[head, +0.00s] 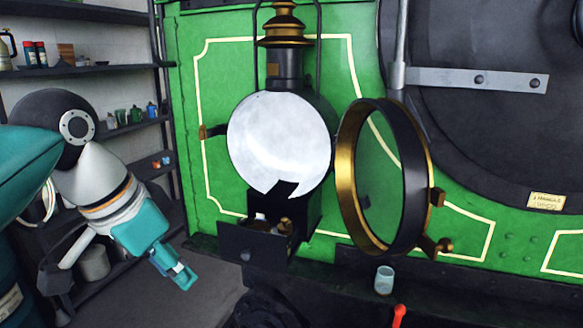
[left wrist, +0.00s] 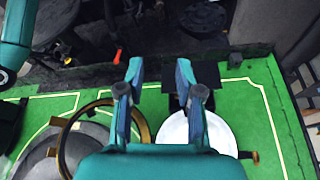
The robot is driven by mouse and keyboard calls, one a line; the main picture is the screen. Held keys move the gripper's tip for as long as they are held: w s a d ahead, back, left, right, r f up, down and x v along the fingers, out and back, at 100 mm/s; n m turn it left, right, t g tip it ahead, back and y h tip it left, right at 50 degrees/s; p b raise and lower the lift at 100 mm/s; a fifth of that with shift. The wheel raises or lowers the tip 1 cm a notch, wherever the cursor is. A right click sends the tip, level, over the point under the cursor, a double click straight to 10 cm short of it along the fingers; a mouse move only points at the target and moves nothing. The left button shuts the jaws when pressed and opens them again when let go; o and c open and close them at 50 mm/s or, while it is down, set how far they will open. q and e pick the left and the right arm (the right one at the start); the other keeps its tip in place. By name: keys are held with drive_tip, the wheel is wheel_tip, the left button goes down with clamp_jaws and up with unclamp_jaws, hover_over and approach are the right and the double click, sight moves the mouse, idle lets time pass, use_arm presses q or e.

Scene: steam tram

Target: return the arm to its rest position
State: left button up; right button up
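My left arm comes in from the left in the head view. Its left gripper (head: 183,277) hangs in free air to the left of the lamp, pointing down and right, and touches nothing. In the left wrist view the two fingers of the left gripper (left wrist: 160,75) stand apart with nothing between them. My right gripper is in neither view.
The lamp (head: 278,140) is on the green tram front, its brass-rimmed round door (head: 352,190) swung open right. Below it a black drawer (head: 250,243) is pulled out. A small glass (head: 384,279) stands on the ledge. Loaded shelves (head: 90,68) are left.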

use_arm(q)
drive_tip(key=w+d+f+n+g, duration=0.1)
drive_tip(key=w+d+f, duration=0.15)
drive_tip(key=f, duration=0.65)
drive_tip(key=w+d+f, duration=0.1)
drive_tip(key=w+f, duration=0.2)
drive_tip(key=f, duration=0.7)
drive_tip(key=w+d+f+n+g, duration=0.1)
drive_tip(key=w+d+f, duration=0.15)
drive_tip(key=f, duration=0.65)
drive_tip(key=s+f+n, duration=0.1)
drive_tip(key=s+f, duration=0.3)
drive_tip(key=f, duration=0.3)
drive_tip(key=s+a+f+n+h, duration=0.1)
drive_tip(key=s+f+n, duration=0.15)
drive_tip(key=f, duration=0.55)
drive_tip(key=s+f, duration=0.4)
drive_tip(key=f, duration=0.3)
drive_tip(key=s+f+n, duration=0.1)
drive_tip(key=s+f, duration=0.3)
drive_tip(key=s, duration=0.2)
drive_tip(key=s+f+n+g, duration=0.1)
drive_tip(key=s+f+n, duration=0.1)
drive_tip(key=s, duration=0.4)
drive_tip(key=shift+s+a+f, duration=0.15)
drive_tip(key=shift+a+f, duration=0.25)
drive_tip(key=shift+f, duration=0.5)
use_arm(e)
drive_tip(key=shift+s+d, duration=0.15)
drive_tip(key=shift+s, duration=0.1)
